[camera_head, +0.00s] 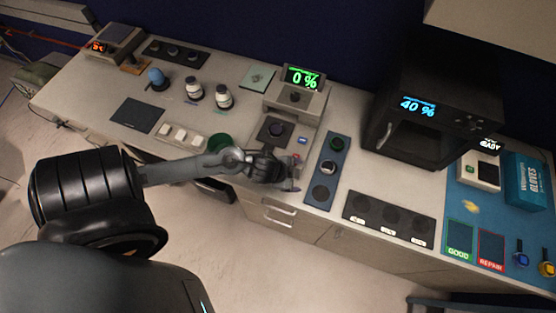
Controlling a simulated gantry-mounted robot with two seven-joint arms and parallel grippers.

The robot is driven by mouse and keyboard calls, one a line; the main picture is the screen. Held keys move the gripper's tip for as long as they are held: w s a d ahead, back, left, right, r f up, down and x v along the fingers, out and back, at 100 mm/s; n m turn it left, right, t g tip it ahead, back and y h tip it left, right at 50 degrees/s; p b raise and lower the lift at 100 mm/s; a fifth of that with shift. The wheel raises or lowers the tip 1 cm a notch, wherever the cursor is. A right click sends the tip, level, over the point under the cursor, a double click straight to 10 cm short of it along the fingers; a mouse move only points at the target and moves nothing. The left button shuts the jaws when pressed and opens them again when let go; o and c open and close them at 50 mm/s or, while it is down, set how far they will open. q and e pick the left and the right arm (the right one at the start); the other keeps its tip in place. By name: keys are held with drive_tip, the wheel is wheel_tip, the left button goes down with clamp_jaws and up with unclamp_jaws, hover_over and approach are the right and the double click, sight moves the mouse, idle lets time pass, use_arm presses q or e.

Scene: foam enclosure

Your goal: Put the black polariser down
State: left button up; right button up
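My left arm reaches in from the lower left, and its dark gripper (284,176) is at the bench's front edge, just in front of the light grey instrument (304,108) whose display reads 0 %. The fingers are small and dark, so I cannot tell whether they are open or hold anything. I cannot single out the black polariser for certain. A dark disc (276,129) sits on a black square on the instrument. A blue-grey strip holder (337,145) right of the gripper bears round pieces, one with a shiny rim (327,168). My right gripper is not in view.
A black holder with round places (388,218) lies right of the strip. A black cabinet (430,105) reading 40 % stands behind it. White-capped bottles (223,97), a green round item (218,142) and a bare dark mat (137,115) are left. Green GOOD (459,239) and red REPAIR (491,250) areas are far right.

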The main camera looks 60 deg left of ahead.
use_arm(q)
drive_tip(key=s+d+r+n+g, duration=0.3)
drive_tip(key=s+d+r+n, duration=0.3)
drive_tip(key=s, duration=0.5)
drive_tip(key=shift+d+r, duration=0.3)
drive_tip(key=shift+d, duration=0.5)
